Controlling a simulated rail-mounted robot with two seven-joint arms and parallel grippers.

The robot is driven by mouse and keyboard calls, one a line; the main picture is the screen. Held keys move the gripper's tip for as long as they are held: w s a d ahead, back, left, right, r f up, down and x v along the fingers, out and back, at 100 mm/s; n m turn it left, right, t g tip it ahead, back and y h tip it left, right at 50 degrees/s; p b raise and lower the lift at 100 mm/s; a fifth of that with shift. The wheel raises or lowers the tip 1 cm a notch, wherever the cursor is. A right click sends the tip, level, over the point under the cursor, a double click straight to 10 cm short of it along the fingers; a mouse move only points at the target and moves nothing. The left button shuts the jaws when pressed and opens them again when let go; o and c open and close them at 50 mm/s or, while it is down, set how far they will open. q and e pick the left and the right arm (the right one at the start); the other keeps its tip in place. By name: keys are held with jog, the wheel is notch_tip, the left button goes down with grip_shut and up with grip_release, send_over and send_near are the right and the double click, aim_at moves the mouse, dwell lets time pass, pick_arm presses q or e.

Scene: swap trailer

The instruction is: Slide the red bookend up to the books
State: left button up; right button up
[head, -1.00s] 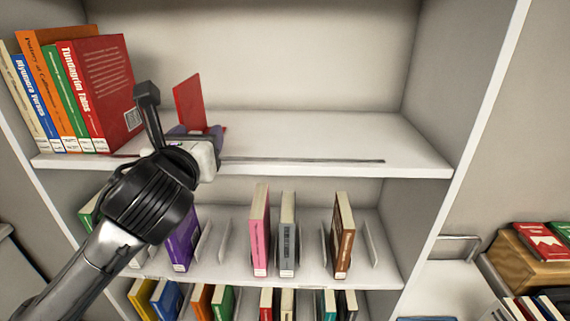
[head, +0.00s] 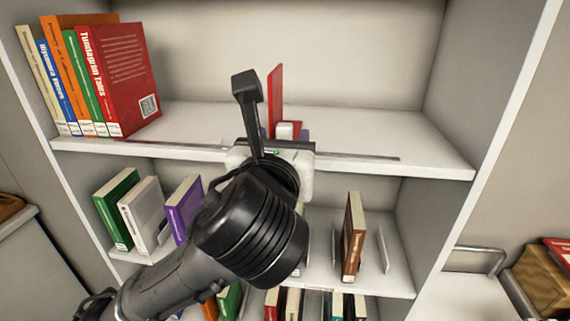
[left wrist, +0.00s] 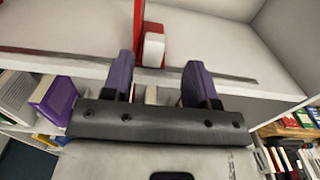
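The red bookend (head: 276,92) stands upright on the upper shelf (head: 375,140), with a wide gap between it and the books. A white block on the bookend shows in the left wrist view (left wrist: 154,48). The books (head: 95,85) stand together at the shelf's left end, a red one nearest the bookend. My left gripper (head: 286,136) is at the shelf's front edge by the bookend. Its purple fingers are apart, with the white block between or just beyond their tips, closer to the left finger in the wrist view. My right gripper is not in view.
A dark strip (head: 365,157) runs along the shelf's front. The shelf is clear between the books and bookend and to the bookend's right. Lower shelves hold more books, including a purple one (head: 183,210) and a brown one (head: 354,238).

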pick_arm(q)
jog(key=s+b, duration=0.1)
jog(key=s, duration=0.2)
jog(key=shift+s+a, duration=0.15)
jog(key=shift+a, duration=0.05)
jog(key=shift+r, duration=0.1)
